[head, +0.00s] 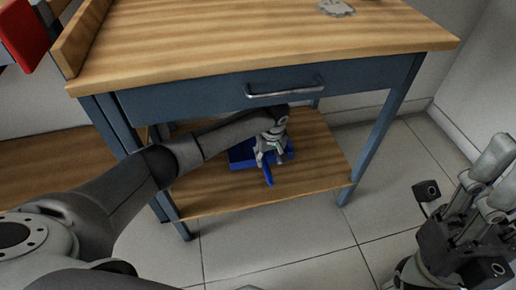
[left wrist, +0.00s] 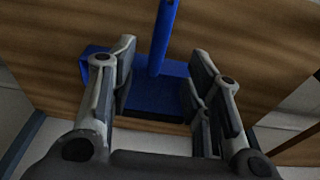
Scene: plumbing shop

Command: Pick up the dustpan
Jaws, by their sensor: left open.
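The blue dustpan (head: 239,155) lies on the wooden lower shelf of the workbench. Its handle points toward the front of the shelf in the head view. In the left wrist view the dustpan (left wrist: 150,98) shows its pan below and its handle rising to the top edge. My left gripper (head: 269,158) is over the dustpan and hides part of it. In the left wrist view my left gripper (left wrist: 163,62) is open, with the handle's base between its fingers; contact cannot be told. My right gripper (head: 494,178) is at the right edge, away from the dustpan.
The lower shelf (head: 320,160) sits under the bench's drawer (head: 220,95) and wooden top (head: 250,40), with blue legs at the corners. My left arm reaches in beneath the drawer. A grey object (head: 335,8) lies on the top. The tiled floor in front is clear.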

